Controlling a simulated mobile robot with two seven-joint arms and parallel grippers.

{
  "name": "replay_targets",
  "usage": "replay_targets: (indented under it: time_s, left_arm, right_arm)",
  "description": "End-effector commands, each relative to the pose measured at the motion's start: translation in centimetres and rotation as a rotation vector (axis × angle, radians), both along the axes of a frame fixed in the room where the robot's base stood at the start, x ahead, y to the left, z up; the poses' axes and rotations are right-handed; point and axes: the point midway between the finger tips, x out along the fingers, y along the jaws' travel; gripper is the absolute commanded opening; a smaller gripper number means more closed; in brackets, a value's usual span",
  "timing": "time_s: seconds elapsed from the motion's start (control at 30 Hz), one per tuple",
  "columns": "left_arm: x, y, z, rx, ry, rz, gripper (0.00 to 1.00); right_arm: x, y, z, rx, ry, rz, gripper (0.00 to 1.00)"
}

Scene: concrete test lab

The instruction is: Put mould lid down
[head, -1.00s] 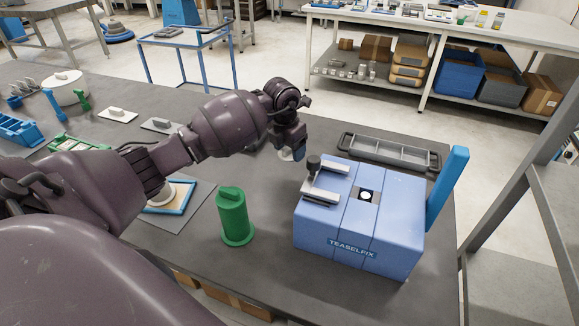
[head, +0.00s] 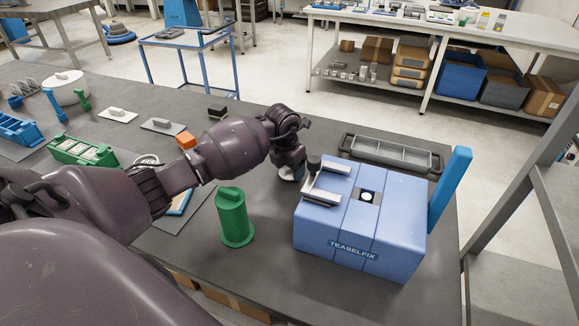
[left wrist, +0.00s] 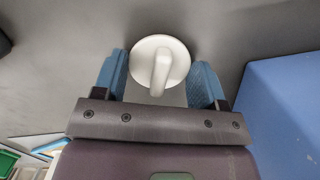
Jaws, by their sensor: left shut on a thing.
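The mould lid is a white round disc with a raised bar handle, seen face-on in the left wrist view (left wrist: 150,70). In the head view only part of it shows, as a pale edge (head: 288,174) below my left gripper (head: 291,163). The two blue fingers of my left gripper (left wrist: 160,82) stand on either side of the lid and are shut on it. The lid is low over the grey tabletop, left of the blue TEASELFIX box. I cannot tell whether it touches the table. My right gripper is not in view.
The blue TEASELFIX box (head: 343,228) stands close on the right, with a grey tray (head: 392,154) behind it. A green cylinder (head: 235,220) stands in front, to the left. An orange block (head: 186,141) lies beyond my forearm. Bare table surrounds the lid.

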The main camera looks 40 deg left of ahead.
Motion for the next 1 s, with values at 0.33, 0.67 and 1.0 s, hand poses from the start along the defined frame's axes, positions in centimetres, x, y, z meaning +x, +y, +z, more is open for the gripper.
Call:
replay_targets:
  time_s: [0.33, 0.67, 1.0]
  left_arm:
    - [0.0, 0.0, -0.2, 0.000, 0.000, 0.000, 0.91]
    - [-0.1, 0.1, 1.2, 0.001, -0.002, 0.000, 0.91]
    - [-1.0, 0.2, 7.5, 0.003, -0.004, -0.003, 0.91]
  right_arm:
    - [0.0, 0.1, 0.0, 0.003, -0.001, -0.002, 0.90]
    - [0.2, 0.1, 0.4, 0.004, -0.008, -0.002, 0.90]
    - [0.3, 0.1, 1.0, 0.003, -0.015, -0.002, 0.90]
